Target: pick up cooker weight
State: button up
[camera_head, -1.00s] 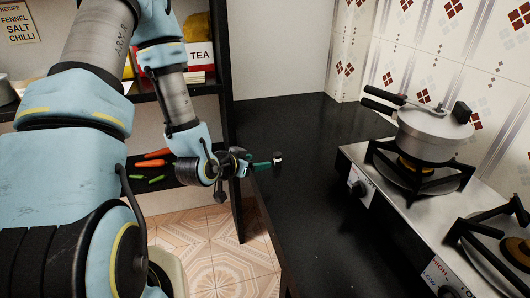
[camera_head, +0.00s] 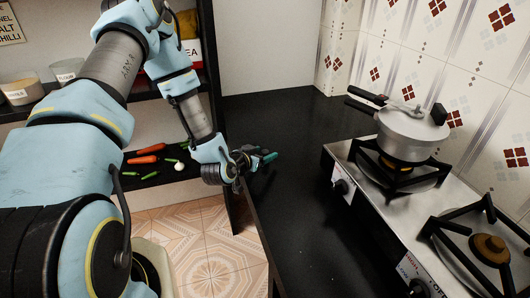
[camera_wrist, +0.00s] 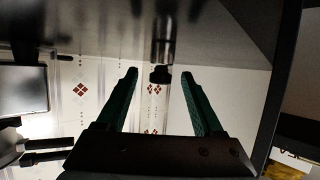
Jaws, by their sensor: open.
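The cooker weight (camera_wrist: 162,45) is a small shiny metal cylinder with a black end. It shows in the wrist view, which appears upside down, touching the dark counter. It lies between the lines of the two green fingers, seemingly just beyond their tips. My gripper (camera_wrist: 159,75) is open and empty, with the fingers on either side of the weight's black end. In the head view my gripper (camera_head: 268,157) is over the counter's left edge, and I cannot make out the weight there; the gripper seems to hide it.
The black counter (camera_head: 290,200) is clear around my gripper. A pressure cooker (camera_head: 412,132) sits on the back burner of the steel stove (camera_head: 345,200) at right. A dark shelf (camera_head: 185,172) with vegetables stands to the left.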

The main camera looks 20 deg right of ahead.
jog(key=shift+w+d+f, duration=0.3)
jog(key=shift+w+d, duration=0.05)
jog(key=shift+d, duration=0.2)
jog(key=shift+c, duration=0.4)
grip_shut()
